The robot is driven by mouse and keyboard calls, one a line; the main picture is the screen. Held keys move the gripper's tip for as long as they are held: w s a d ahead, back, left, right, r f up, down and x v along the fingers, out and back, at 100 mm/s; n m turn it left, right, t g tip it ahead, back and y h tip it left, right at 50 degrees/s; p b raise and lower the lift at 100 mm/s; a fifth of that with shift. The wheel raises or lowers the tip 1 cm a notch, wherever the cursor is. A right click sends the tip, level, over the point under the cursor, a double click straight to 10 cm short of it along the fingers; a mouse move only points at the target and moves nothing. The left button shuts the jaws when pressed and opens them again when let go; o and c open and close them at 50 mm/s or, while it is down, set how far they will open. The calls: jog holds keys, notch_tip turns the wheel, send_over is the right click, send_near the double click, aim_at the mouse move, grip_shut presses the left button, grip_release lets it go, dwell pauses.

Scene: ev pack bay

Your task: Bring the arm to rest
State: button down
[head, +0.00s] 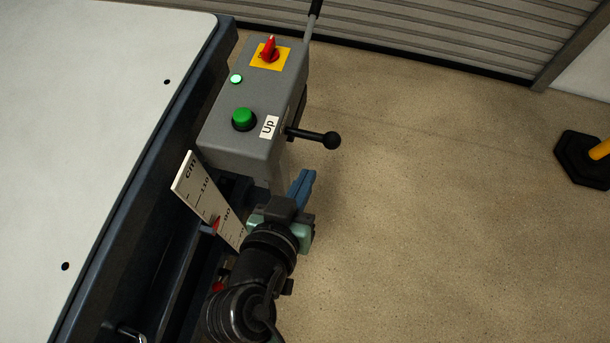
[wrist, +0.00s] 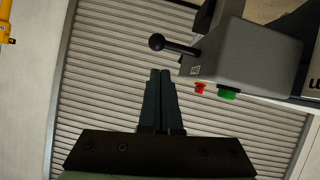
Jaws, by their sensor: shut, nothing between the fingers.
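My gripper (head: 301,186) is in the lower middle of the head view, just below the grey control box and to the right of the height scale. In the wrist view my gripper (wrist: 160,72) has its two dark fingers side by side, closed together, with nothing between them. The fingers point towards the ribbed shutter and are apart from the control box and its lever. My arm reaches up from the bottom edge of the head view.
The grey control box (head: 232,142) has a green button (head: 243,119), a red switch (head: 270,50) and a black-knobbed lever (head: 332,140). A white-topped table (head: 90,120) lies left, with a cm scale (head: 196,188). A black-based post (head: 577,165) stands right; the floor between is clear.

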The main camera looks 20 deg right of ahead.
dwell(0.5)
jog(key=w+a+r+n+t+y, duration=0.15)
jog(key=w+r+t, duration=0.35)
jog(key=r, duration=0.7)
jog(key=w+a+r+t+y, duration=0.25)
jog(key=w+r, duration=0.45)
jog(key=r, duration=0.6)
jog(key=s+a+r+n+t+y, duration=0.1)
jog(key=s+r+t, duration=0.1)
jog(key=r, duration=0.7)
jog(key=s+a+r+n+t+y, duration=0.1)
jog(key=s+a+r+n+t, duration=0.1)
jog(key=r, duration=0.7)
jog(key=s+a+r+n+t+y, duration=0.1)
jog(key=s+r+t, duration=0.3)
jog(key=r, duration=0.5)
jog(key=shift+s+a+r+t+y+p, duration=0.15)
jog(key=shift+s+r+t+y+p, duration=0.25)
jog(key=shift+t, duration=0.55)
